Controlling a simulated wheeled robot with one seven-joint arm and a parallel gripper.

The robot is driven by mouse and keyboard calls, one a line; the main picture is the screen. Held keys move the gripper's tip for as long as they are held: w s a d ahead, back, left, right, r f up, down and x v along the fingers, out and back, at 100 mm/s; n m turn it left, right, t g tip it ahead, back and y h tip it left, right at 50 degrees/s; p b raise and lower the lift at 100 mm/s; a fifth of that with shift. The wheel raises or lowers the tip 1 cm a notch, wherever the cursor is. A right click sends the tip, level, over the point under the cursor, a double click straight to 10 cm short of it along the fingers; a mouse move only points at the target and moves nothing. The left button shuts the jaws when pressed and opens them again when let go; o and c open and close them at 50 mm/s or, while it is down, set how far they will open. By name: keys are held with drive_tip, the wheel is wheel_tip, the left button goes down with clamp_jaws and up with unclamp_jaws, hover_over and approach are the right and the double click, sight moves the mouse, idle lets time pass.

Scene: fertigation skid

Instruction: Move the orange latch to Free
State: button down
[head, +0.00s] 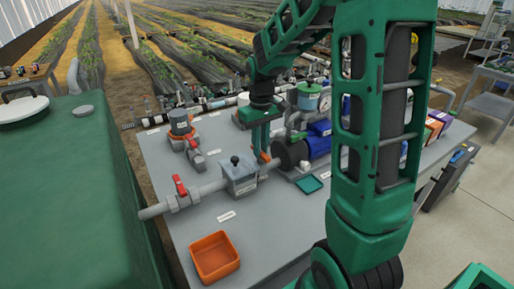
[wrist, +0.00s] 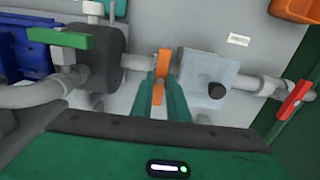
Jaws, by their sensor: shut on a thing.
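The orange latch (wrist: 162,66) stands across the grey pipe in the wrist view, between a dark round housing (wrist: 98,54) and a grey box with a black knob (wrist: 208,77). My gripper (wrist: 160,86) has its green fingers on both sides of the latch's near part and is shut on it. In the head view my gripper (head: 263,152) reaches down to the pipe, and only a bit of the orange latch (head: 265,157) shows beside the fingers. Any Free marking is not readable in either view.
A red-handled valve (head: 181,187) sits on the pipe at left, with an orange tray (head: 214,257) in front. A blue pump (head: 318,146) and a gauge (head: 325,103) stand close on the right. A large green tank (head: 70,200) borders the grey bench on the left.

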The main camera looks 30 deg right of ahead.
drive_tip(key=shift+w+r, duration=0.15)
drive_tip(key=shift+w, duration=0.05)
drive_tip(key=c, duration=1.7)
unclamp_jaws()
drive_tip(key=shift+s, duration=0.1)
wheel_tip(320, 180, up, 11)
drive_tip(key=shift+f, duration=0.2)
